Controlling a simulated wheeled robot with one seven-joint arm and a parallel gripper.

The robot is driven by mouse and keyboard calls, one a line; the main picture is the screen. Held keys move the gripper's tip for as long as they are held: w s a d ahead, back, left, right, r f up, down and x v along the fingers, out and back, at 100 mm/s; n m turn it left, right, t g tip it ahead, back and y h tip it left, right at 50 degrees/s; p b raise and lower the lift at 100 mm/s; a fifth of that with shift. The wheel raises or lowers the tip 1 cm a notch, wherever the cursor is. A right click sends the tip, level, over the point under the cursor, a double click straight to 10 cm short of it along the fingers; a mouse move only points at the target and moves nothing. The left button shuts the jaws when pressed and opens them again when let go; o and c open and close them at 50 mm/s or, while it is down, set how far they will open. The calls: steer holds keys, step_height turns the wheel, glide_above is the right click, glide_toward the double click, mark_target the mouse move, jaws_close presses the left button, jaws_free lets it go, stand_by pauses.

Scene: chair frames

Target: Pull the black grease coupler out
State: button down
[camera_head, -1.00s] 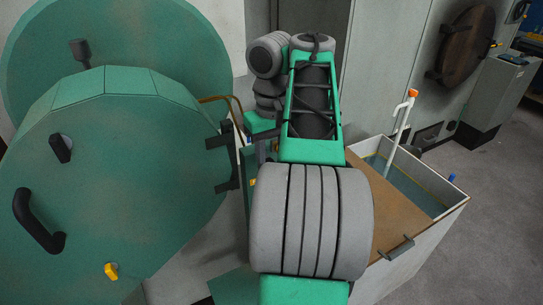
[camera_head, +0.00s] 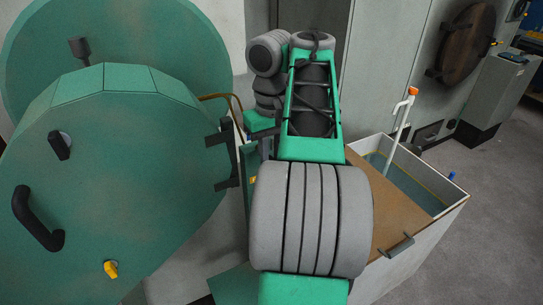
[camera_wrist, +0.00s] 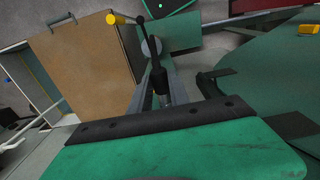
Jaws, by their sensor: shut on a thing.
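In the wrist view a slim black piece with a pale metal end, which looks like the black grease coupler (camera_wrist: 160,78), stands in the middle of the picture. My gripper (camera_wrist: 165,72) is around it, with grey fingers on either side, shut on it. The contact is dark and small, so the exact grip is hard to see. The green body with a black bolted strip across the bottom of the wrist view hides what lies below. In the head view my arm hides the gripper and the coupler.
A large green round door (camera_head: 125,180) stands on the left with handles. A tank with a brown lid (camera_head: 385,212) is on the right, an upright white pipe (camera_head: 403,120) in it. Floor is clear further right.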

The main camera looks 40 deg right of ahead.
steer(key=shift+s, duration=0.25)
steer(key=s, duration=0.1)
steer(key=s+a, duration=0.1)
steer(key=s, duration=0.3)
steer(key=shift+s+a, duration=0.15)
steer(key=shift+a, duration=0.15)
steer(key=shift+r, duration=0.15)
